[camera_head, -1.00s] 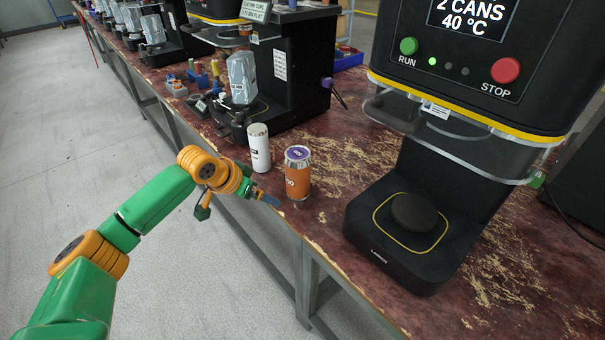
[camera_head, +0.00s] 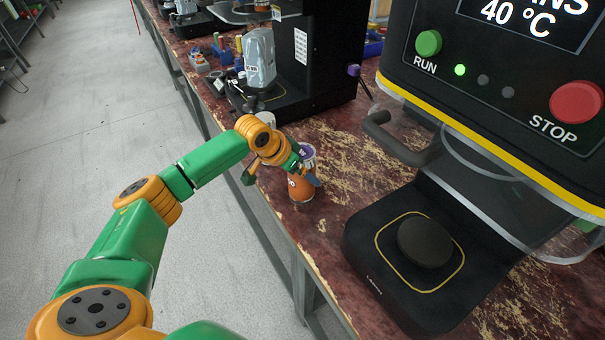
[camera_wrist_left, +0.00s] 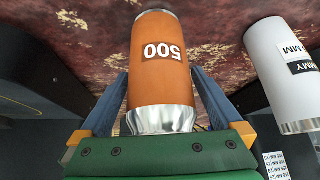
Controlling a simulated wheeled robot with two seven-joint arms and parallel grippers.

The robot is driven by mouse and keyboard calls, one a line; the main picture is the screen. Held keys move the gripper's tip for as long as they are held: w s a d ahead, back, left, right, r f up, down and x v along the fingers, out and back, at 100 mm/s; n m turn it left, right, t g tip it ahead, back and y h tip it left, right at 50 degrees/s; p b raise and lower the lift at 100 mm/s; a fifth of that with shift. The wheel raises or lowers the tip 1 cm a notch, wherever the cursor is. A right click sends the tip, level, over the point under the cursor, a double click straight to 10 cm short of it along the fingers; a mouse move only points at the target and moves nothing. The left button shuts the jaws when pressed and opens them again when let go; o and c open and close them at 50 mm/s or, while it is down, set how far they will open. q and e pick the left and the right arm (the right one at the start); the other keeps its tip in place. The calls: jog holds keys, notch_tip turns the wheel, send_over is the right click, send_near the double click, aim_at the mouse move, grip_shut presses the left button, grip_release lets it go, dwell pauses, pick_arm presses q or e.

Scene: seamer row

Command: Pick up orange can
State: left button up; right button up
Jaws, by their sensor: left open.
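In the left wrist view the orange can (camera_wrist_left: 158,70), printed with 500 and with a silver end, lies between the two blue fingers of my left gripper (camera_wrist_left: 158,95). The fingers are open, one on each side of the can, and I cannot tell whether either touches it. My right gripper is not in view.
A black seaming machine (camera_head: 420,250) with a round pad and clear guard stands to the right. Another machine (camera_head: 300,60) stands behind. The bench surface (camera_head: 345,140) between them is clear.

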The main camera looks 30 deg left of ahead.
pick_arm(q)
jog(key=shift+w+f, duration=0.15)
jog(key=shift+f, duration=0.1)
jog(key=shift+r, duration=0.1)
jog(key=c, duration=0.4)
grip_shut()
